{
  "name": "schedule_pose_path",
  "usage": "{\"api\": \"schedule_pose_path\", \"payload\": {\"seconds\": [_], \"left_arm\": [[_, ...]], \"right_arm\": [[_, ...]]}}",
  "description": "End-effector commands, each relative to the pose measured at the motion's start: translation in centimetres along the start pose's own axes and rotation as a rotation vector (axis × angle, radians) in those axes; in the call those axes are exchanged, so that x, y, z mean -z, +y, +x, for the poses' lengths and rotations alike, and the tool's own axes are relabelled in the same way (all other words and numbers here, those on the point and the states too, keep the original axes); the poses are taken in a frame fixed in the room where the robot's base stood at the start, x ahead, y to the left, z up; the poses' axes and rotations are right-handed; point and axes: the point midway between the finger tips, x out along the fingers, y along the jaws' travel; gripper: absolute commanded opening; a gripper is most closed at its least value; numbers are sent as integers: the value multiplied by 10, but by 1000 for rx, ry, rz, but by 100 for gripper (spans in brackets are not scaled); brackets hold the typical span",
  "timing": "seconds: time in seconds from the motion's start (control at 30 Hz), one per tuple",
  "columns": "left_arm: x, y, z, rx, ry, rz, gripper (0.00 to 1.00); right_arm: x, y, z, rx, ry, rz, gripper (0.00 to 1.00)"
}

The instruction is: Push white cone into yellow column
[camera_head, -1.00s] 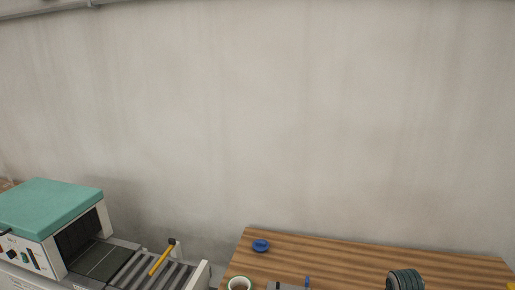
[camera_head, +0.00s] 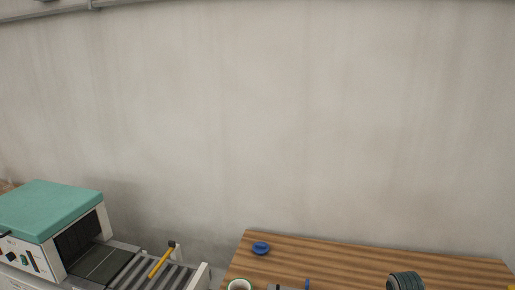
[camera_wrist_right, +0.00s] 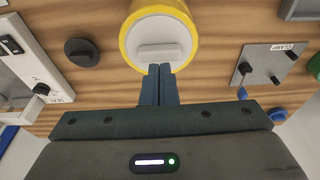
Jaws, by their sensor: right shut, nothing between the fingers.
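In the right wrist view the yellow column (camera_wrist_right: 126,36) is at the top centre, seen end-on as a yellow ring. The white cone (camera_wrist_right: 158,30) fills the ring as a round white face with a raised bar across it. My right gripper (camera_wrist_right: 160,70) is shut and empty. Its fingertips are at the lower edge of the white face, overlapping the yellow rim; I cannot tell whether they touch. My left gripper is in neither current view.
A dark round knob (camera_wrist_right: 82,52) and a white control panel (camera_wrist_right: 28,68) are left of the column. A grey clamp plate (camera_wrist_right: 270,65) is at right. In the head view, a blue ring (camera_head: 260,248) and dark spool (camera_head: 405,282) sit on the wooden table (camera_head: 330,262).

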Motion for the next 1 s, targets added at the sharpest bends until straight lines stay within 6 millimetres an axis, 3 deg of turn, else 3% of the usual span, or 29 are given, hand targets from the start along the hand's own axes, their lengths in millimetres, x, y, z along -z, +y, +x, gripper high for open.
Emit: {"api": "schedule_pose_path", "payload": {"seconds": [1.0], "left_arm": [[-1, 0, 3, 0, -1, 0, 0]], "right_arm": [[-3, 0, 13, 0, -1, 0, 0]]}}
